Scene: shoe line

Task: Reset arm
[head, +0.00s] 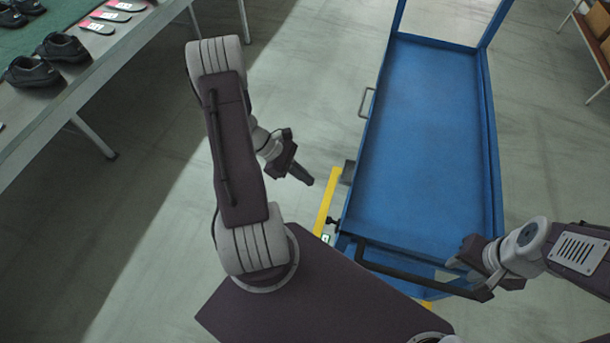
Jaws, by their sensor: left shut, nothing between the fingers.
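My left arm reaches forward over open floor. Its gripper (303,177) hangs between the shoe table and the blue cart, with its fingers together and nothing in them. My right gripper (468,274) is at the right end of the cart's dark push handle (410,277), at the near edge of the blue cart (425,140). The handle and my wrist hide part of its fingers, so I cannot tell whether they are closed on the bar.
The cart's blue top is empty. A table (112,58) at the upper left holds black shoes (62,47) and several red-and-grey insoles (110,16). A shelf with brown boxes (598,22) stands at the upper right. The floor (140,210) between table and cart is clear.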

